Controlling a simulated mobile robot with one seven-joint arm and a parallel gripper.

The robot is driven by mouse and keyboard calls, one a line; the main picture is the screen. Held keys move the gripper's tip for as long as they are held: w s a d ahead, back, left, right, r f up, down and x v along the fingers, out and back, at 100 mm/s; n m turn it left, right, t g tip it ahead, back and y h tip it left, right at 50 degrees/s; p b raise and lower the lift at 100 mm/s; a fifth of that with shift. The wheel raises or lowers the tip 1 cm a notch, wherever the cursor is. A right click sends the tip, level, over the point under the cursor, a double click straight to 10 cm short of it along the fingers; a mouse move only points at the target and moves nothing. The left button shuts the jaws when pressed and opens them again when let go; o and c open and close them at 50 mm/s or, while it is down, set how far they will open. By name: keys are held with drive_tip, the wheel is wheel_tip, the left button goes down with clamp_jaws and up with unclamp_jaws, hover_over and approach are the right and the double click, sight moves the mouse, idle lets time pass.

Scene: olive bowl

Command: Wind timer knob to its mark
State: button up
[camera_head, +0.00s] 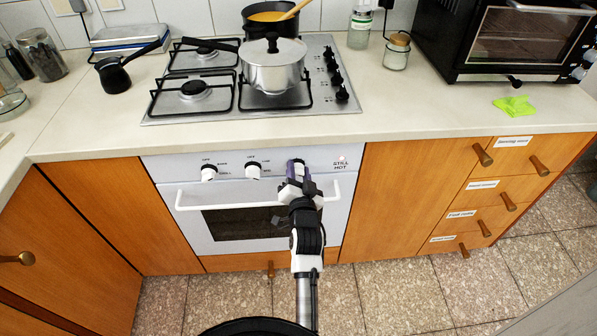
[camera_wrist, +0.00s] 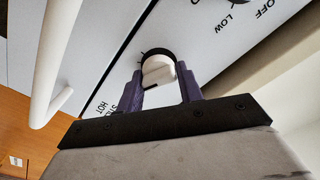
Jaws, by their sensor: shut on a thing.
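The oven's white control panel (camera_head: 228,163) carries a row of knobs. My gripper (camera_head: 297,172) is at the rightmost one, beside the printed words "STILL HOT", and mostly covers it in the head view. In the wrist view the purple fingers of my gripper (camera_wrist: 161,84) stand on either side of a pale knob (camera_wrist: 158,72) with a dark ring around it, and are shut on it. I cannot tell from the printing whether this is the timer knob. Its pointer and mark cannot be made out.
Two other white knobs, a left one (camera_head: 209,173) and a middle one (camera_head: 253,170), are on the panel. The hob (camera_head: 215,112) with a lidded pot (camera_head: 273,72) is above on the counter.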

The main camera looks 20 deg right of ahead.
drive_tip(key=shift+c, duration=0.6)
drive_tip(key=shift+n+b, duration=0.35)
drive_tip(key=shift+n, duration=0.05)
drive_tip(key=o, duration=1)
drive_tip(key=shift+c, duration=0.2)
